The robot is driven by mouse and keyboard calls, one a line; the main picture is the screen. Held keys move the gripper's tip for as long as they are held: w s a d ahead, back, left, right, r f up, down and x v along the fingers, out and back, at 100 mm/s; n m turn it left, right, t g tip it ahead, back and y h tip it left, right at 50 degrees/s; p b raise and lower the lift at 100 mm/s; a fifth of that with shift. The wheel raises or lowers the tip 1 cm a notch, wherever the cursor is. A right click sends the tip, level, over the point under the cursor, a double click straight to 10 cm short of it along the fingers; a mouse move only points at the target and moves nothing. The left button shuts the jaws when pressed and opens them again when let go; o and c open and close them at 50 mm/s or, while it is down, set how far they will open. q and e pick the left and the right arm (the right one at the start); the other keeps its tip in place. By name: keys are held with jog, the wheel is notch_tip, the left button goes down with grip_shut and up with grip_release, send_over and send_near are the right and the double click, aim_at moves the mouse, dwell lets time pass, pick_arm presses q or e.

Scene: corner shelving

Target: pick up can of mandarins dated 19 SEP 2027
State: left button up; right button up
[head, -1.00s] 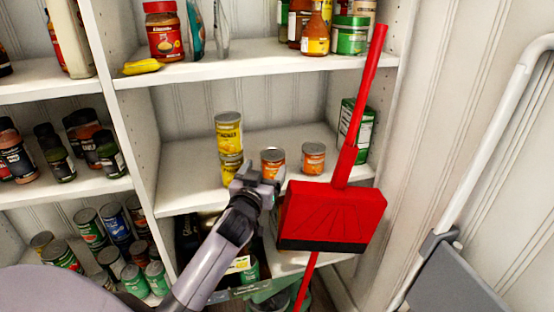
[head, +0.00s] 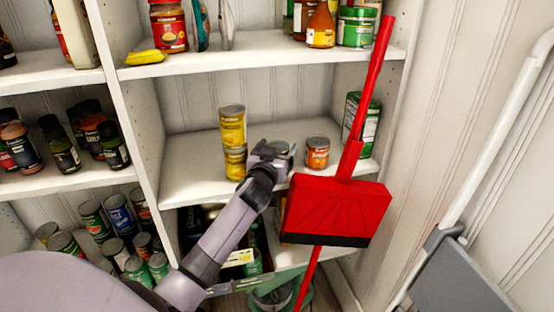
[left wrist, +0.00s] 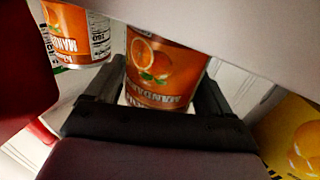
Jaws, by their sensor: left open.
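Two orange mandarin cans stand on the middle shelf. One can (head: 317,153) is in plain view to the right of my left gripper (head: 273,158). The other can (head: 281,147) is mostly hidden behind the gripper in the head view. In the left wrist view, where the print is upside down, this can (left wrist: 162,72) stands between the open dark fingers; I cannot tell if they touch it. The neighbouring mandarin can (left wrist: 76,35) shows at upper left there. No date is readable on either can. My right gripper is not in view.
Two yellow cans (head: 232,125) are stacked just left of the gripper. A red dustpan (head: 335,212) with a long handle stands in front of the shelf at right. A green can (head: 366,128) is behind its handle. The shelf's left part (head: 190,165) is clear.

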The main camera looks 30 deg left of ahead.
pick_arm(q)
jog(key=c, duration=0.9)
jog(key=shift+r, duration=0.1)
